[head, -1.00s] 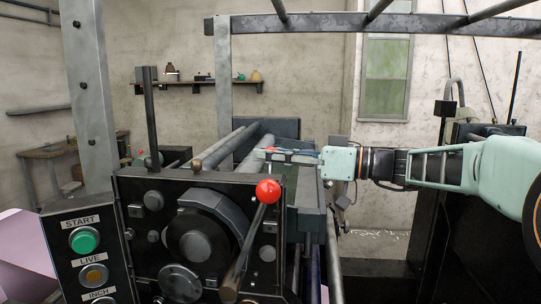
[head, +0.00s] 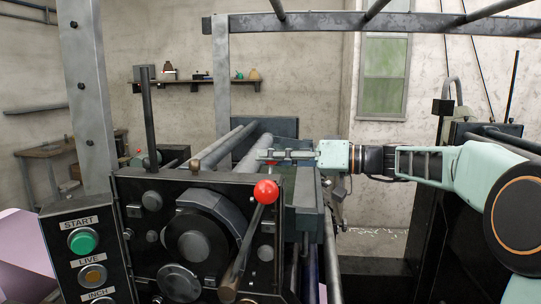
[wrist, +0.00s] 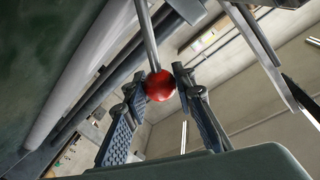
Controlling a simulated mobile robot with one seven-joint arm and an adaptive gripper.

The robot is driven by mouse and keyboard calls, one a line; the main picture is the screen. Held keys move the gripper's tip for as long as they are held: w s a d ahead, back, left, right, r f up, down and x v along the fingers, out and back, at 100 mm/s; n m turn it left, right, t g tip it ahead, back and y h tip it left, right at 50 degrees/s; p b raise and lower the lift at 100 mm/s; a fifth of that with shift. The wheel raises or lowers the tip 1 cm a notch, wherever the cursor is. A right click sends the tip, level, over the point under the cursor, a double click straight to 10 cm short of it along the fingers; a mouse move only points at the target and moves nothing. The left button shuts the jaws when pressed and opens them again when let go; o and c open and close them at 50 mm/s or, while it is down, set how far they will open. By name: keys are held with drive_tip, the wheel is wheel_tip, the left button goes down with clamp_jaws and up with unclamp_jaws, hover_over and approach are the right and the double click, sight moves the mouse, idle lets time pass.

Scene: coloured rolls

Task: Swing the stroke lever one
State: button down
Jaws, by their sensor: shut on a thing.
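In the wrist view a red ball knob (wrist: 159,86) on the end of a metal lever rod (wrist: 147,35) sits between the two fingers of my gripper (wrist: 157,92), which is shut on it. In the head view my gripper (head: 264,156) reaches in from the right over the rollers, and a bit of red shows just below its fingers. A second, nearer lever with a red ball (head: 266,191) stands tilted at the front of the black machine panel (head: 150,205); my gripper is beyond and apart from it. Which lever is number one is not readable.
A control box (head: 93,255) with START, LIVE and INCH buttons stands at the front left. Long rollers (head: 225,147) run back behind the panel. A metal post (head: 85,100) and an overhead frame (head: 330,22) border the space. A wall shelf (head: 200,83) hangs behind.

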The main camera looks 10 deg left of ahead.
drive_tip(key=c, duration=1.6)
unclamp_jaws()
drive_tip(key=shift+w+f, duration=0.1)
drive_tip(key=shift+w, duration=0.05)
drive_tip(key=shift+d, duration=0.1)
drive_tip(key=d, duration=0.4)
drive_tip(key=s+d, duration=0.1)
drive_tip(key=d, duration=0.3)
drive_tip(key=d+r, duration=0.1)
drive_tip(key=d, duration=0.2)
drive_tip(key=shift+s+d, duration=0.3)
drive_tip(key=shift+d, duration=0.1)
